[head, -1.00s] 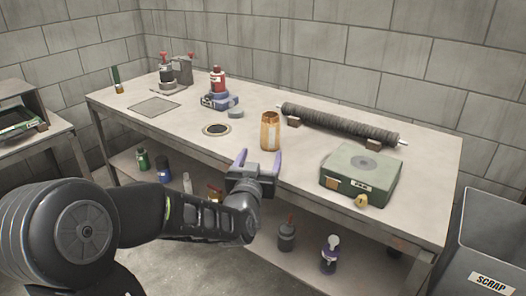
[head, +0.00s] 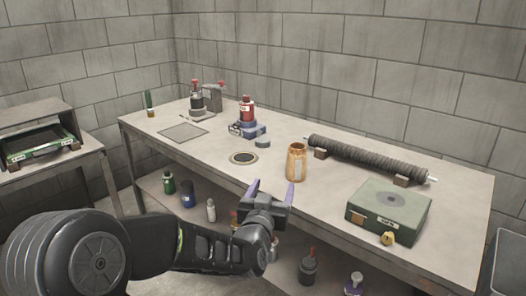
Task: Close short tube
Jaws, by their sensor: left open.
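A short brown-orange tube (head: 296,163) with a pale label stands upright on the workbench (head: 330,205), near its front edge. My left gripper (head: 271,191) is open with two purple fingers pointing up toward the bench. In the picture it sits just below and left of the tube, apart from it, with nothing between the fingers. A small dark grey disc (head: 262,143) lies left of the tube. My right gripper is out of view.
A long dark ribbed roll (head: 368,158) rests on wooden blocks behind the tube. A green box (head: 389,212) with a yellow tag sits at right. Bottles stand on the lower shelf.

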